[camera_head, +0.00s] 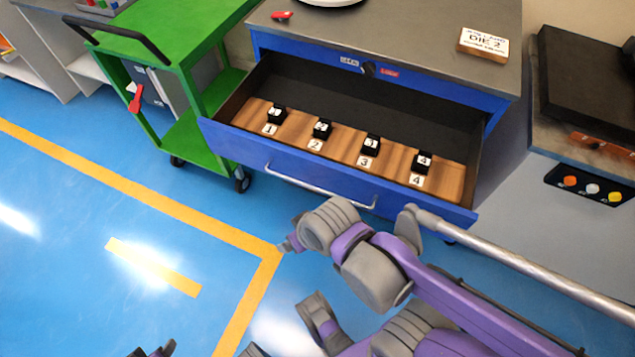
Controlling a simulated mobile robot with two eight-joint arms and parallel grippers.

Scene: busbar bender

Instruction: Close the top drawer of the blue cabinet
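The blue cabinet (497,97) stands at the upper middle with a grey top. Its top drawer (330,180) is pulled far out, with a silver bar handle (318,187) on its blue front. Inside, several black die blocks stand by number cards 1 to 4 on a wooden board (395,155). My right gripper (291,243) is in front of the drawer, below the handle in the picture and apart from it; its finger opening is unclear. Only dark tips of what looks like my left gripper (152,350) show at the bottom edge, far from the drawer.
A green cart (195,62) stands close to the drawer's left end. On the cabinet top lie a "DIE 2" sign (482,44) and a small red item (282,15). A bench with a button panel (590,186) is at right. The blue floor at left is clear.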

